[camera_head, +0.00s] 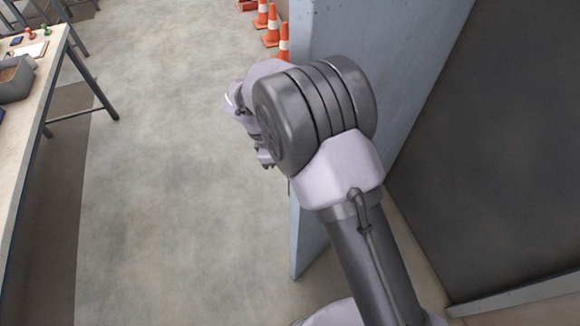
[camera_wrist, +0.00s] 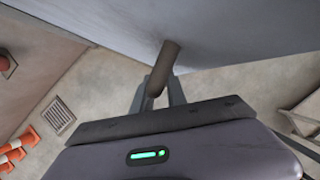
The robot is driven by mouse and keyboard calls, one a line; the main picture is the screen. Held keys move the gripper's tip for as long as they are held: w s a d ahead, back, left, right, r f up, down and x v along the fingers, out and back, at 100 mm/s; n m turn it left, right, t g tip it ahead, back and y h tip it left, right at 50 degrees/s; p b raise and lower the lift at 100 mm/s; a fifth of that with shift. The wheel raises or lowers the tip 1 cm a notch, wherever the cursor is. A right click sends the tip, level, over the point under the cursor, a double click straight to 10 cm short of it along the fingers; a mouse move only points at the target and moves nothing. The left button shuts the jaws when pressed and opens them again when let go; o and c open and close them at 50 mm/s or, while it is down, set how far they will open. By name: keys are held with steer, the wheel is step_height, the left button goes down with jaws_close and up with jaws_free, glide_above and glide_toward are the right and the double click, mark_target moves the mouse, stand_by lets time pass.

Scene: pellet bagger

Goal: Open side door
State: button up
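The side door (camera_head: 342,40) is a blue-grey panel standing at an angle, its near vertical edge free of the dark wall, so it looks partly open. In the wrist view, the door's face (camera_wrist: 225,30) fills the top, and a brown bar handle (camera_wrist: 168,62) sticks out from it. My gripper's two grey fingers (camera_wrist: 160,92) stand on either side of the handle, close against it, and look shut on it. In the head view, my gripper (camera_head: 265,158) is on the door's left side, mostly hidden by my arm.
Orange cones (camera_head: 271,28) stand at the back by the door; they also show in the wrist view (camera_wrist: 12,152). A workbench (camera_head: 30,95) runs along the left. The floor (camera_head: 170,180) between is clear. A dark panel (camera_head: 510,150) stands to the right.

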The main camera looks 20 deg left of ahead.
steer(key=shift+o, duration=1.1)
